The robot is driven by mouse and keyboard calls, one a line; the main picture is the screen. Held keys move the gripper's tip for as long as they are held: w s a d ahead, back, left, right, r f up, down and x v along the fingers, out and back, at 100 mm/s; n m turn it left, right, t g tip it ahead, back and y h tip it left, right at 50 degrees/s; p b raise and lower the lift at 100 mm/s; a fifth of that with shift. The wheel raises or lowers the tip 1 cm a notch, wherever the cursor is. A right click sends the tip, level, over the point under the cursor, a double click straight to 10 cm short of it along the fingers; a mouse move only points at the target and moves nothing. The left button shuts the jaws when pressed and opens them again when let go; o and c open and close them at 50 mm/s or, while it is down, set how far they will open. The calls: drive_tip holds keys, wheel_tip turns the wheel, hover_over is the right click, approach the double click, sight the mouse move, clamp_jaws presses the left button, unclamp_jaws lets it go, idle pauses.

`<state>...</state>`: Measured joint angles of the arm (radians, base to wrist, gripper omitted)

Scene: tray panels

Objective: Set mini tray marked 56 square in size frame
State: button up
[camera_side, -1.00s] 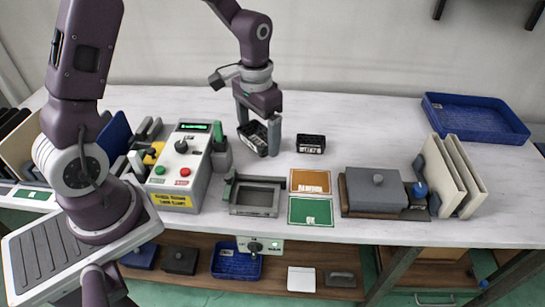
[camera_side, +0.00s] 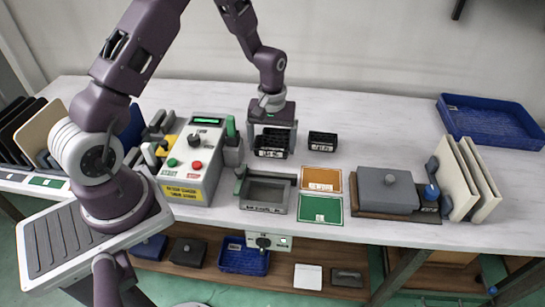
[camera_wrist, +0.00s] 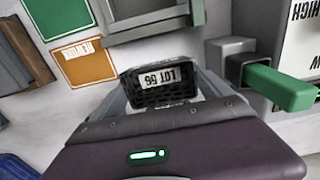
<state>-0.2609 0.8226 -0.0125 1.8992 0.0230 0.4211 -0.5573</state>
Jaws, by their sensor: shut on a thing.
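The black mini tray (camera_side: 270,152) is between the fingers of my gripper (camera_side: 272,140), which is shut on it. In the wrist view the mini tray (camera_wrist: 165,84) shows a white label reading LOT 56, upside down in that picture. The tray looks level and squared to the bench; whether its base touches the bench I cannot tell. The grey size frame (camera_side: 265,208) lies in front of the gripper, nearer the bench's front edge, with its inside empty. Part of the size frame (camera_wrist: 160,30) also shows at the top of the wrist view.
A second black mini tray (camera_side: 322,142) stands just right of my gripper. A control box (camera_side: 193,155) and a green-handled device (camera_side: 232,140) stand left. Orange (camera_side: 321,179) and green (camera_side: 320,209) panels lie right of the frame, beside a grey lidded block (camera_side: 387,190).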

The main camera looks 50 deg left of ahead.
sight(272, 163)
wheel_tip(272, 163, down, 4)
drive_tip(key=shift+f, duration=0.25)
drive_tip(key=shift+f, duration=0.1)
drive_tip(key=o, duration=1.1)
